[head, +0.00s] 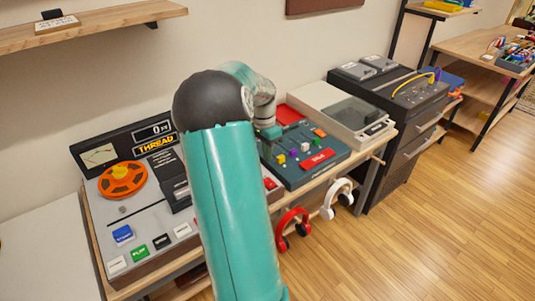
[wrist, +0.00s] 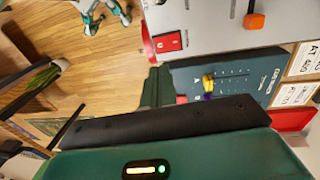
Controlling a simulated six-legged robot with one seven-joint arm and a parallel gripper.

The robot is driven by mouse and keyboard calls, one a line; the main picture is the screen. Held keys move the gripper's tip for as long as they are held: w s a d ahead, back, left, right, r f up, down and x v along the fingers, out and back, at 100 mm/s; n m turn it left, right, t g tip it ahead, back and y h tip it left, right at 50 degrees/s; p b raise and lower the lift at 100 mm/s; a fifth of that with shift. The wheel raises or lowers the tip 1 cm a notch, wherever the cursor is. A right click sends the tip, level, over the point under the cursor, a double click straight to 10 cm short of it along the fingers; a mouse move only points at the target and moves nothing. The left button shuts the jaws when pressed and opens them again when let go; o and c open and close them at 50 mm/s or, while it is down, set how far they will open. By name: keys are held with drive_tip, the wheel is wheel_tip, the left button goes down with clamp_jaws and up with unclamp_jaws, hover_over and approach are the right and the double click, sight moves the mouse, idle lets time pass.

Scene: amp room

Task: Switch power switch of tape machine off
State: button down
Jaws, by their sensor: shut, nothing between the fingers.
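The tape machine (head: 118,215) stands on the bench at the left in the head view, with an orange reel and a row of push buttons. Its red power switch (wrist: 168,42) shows on the grey panel in the wrist view, with white marks. A red part (head: 270,183) just right of my arm in the head view looks like the same switch. My gripper (wrist: 156,82) is shut and empty, its fingertips apart from the switch and near the panel's edge. In the head view my arm hides part of the machine, and the fingertips cannot be made out.
A dark green mixer (head: 335,158) with coloured knobs stands right of the tape machine. A grey turntable-like unit (head: 358,110) stands beyond it. Red headphones (head: 292,222) and white headphones (head: 336,190) hang at the bench front. The wooden floor (head: 430,215) is clear.

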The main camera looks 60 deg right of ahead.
sight(270, 185)
drive_tip(key=f, duration=0.7)
drive_tip(key=s+f, duration=0.1)
drive_tip(key=f, duration=0.3)
drive_tip(key=shift+a, duration=0.35)
drive_tip(key=shift+s+f, duration=0.2)
drive_tip(key=shift+f, duration=0.05)
drive_tip(key=shift+w, duration=0.1)
drive_tip(key=shift+w+d+r, duration=0.1)
drive_tip(key=shift+w+d, duration=0.25)
drive_tip(key=shift+w, duration=0.4)
drive_tip(key=shift+s+r, duration=0.15)
